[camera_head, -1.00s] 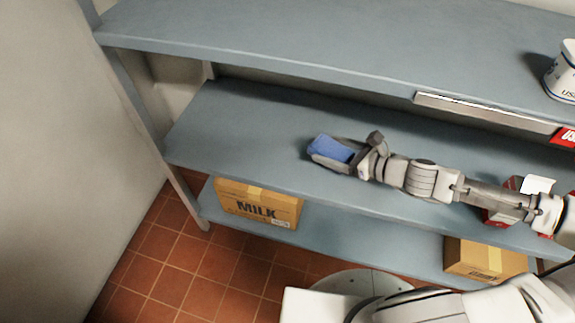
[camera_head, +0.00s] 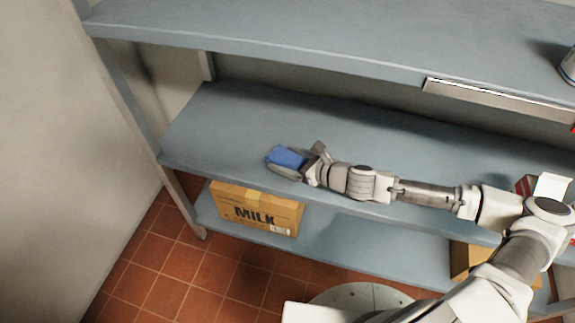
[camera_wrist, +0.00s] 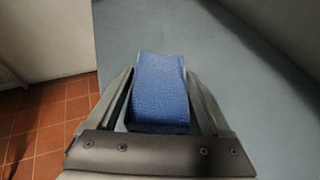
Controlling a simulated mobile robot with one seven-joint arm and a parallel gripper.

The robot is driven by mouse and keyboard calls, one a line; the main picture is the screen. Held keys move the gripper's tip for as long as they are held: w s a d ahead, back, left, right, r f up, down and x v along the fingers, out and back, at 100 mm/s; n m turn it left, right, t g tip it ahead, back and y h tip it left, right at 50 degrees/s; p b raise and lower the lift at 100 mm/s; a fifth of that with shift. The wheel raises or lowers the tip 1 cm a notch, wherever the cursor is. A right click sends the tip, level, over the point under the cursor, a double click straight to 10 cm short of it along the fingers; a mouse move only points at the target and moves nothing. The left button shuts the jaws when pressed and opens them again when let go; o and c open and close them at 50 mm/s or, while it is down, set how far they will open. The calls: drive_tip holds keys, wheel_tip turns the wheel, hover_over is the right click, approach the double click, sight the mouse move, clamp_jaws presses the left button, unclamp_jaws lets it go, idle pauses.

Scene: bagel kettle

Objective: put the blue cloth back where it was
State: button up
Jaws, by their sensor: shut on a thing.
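The blue cloth (camera_head: 287,156) is a small folded block held in my gripper (camera_head: 284,163) over the middle shelf (camera_head: 235,120). In the wrist view the blue cloth (camera_wrist: 160,90) sits between the two fingers of my gripper (camera_wrist: 160,85), which are shut on it. The cloth is near the front edge of the shelf, towards its left end. I cannot tell whether the cloth touches the shelf surface.
The middle shelf is bare around the gripper. A milk carton box (camera_head: 256,208) stands on the lower shelf below. The upper shelf (camera_head: 260,35) overhangs behind. A red and white box (camera_head: 545,187) is at the right. A shelf post (camera_head: 130,85) stands at the left.

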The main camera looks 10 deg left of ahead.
drive_tip(key=shift+f, duration=0.8)
drive_tip(key=shift+f, duration=0.1)
drive_tip(key=o, duration=1.1)
drive_tip(key=shift+r, duration=0.2)
drive_tip(key=p+v, duration=0.3)
drive_tip(key=v, duration=0.9)
